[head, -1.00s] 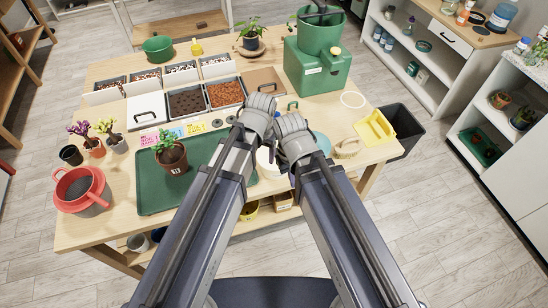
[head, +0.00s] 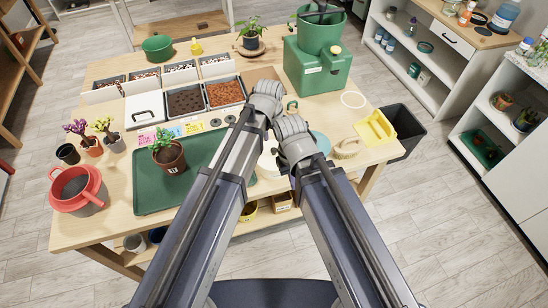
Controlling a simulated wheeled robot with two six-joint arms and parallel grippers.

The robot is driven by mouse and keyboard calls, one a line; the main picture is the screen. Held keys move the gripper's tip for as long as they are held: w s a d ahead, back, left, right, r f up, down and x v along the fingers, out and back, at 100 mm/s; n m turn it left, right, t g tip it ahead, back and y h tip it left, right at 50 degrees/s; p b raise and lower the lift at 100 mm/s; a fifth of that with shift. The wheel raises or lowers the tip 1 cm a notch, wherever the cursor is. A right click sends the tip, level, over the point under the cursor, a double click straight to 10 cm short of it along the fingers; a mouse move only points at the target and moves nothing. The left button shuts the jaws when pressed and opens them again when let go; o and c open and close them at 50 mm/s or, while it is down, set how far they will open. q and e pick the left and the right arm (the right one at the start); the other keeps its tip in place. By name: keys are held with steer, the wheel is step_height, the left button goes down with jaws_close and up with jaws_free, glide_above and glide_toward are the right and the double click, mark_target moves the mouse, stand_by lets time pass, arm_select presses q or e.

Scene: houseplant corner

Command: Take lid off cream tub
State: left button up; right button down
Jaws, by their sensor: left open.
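A pale round tub (head: 267,161), which looks like the cream tub, stands on the table just right of the green tray. My arms cover much of it, and I cannot make out whether its lid is on. My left gripper (head: 266,98) is over the table beyond the tub, with its jaws open; its fingertips are mostly hidden behind the wrist. My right gripper (head: 293,131) is close beside it, just beyond and right of the tub. Its fingers are hidden behind its wrist, so its opening does not show.
The green tray (head: 150,198) holds a potted plant (head: 168,156). A red watering can (head: 79,190) stands at the left. Soil bins (head: 187,102) and a green dispenser (head: 318,70) stand behind. A yellow dustpan (head: 375,128) and brush (head: 347,148) lie right.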

mark_target(274, 150)
arm_select(q)
steer(key=shift+w+a+f+b, duration=0.15)
steer(key=shift+f+b, duration=2.45)
steer(key=shift+f, duration=0.05)
steer(key=shift+r, duration=0.1)
jaws_close()
